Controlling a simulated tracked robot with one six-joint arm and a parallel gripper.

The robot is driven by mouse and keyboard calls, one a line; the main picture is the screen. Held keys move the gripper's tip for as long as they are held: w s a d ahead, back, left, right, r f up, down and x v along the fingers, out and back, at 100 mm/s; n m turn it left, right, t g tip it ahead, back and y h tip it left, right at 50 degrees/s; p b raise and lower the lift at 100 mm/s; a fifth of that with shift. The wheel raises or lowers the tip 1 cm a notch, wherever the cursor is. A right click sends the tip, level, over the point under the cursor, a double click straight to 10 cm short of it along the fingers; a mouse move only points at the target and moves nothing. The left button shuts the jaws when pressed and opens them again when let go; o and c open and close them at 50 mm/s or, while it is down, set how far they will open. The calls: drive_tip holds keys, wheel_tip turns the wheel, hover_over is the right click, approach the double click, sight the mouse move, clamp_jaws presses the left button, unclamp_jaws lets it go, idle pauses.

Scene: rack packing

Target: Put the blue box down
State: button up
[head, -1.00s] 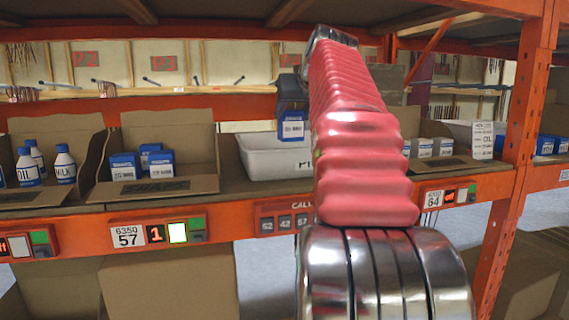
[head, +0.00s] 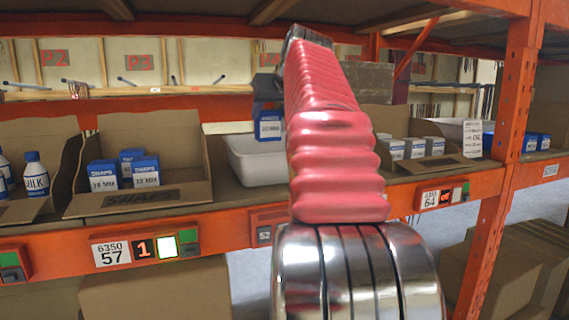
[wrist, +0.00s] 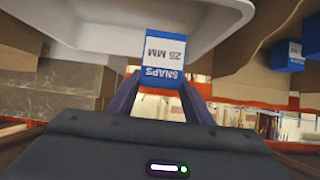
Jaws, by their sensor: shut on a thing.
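A blue box (head: 268,127) with a white label hangs upright in my gripper (head: 268,104), over the white bin (head: 246,170) on the shelf. My pink-sleeved arm hides the right part of the bin. In the wrist view the box (wrist: 165,50) reads SNAPS 25 MM, upside down. There the two fingers of my gripper (wrist: 165,88) are shut on its blue end. The white bin (wrist: 85,35) is close to the box in that view. I cannot tell how high the box is above the bin's floor.
A cardboard bin (head: 150,198) left of the white bin holds several blue-and-white SNAPS boxes (head: 145,171). White bottles (head: 35,178) stand farther left. White boxes (head: 415,149) sit in cardboard right of my arm. An orange upright (head: 508,140) stands at the right.

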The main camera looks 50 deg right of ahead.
sight(270, 132)
drive_tip(key=shift+f, duration=2.8)
drive_tip(key=shift+f, duration=2.1)
drive_tip(key=shift+f, duration=0.1)
drive_tip(key=o, duration=1.1)
drive_tip(key=shift+o, duration=0.2)
drive_tip(key=v, duration=1.2)
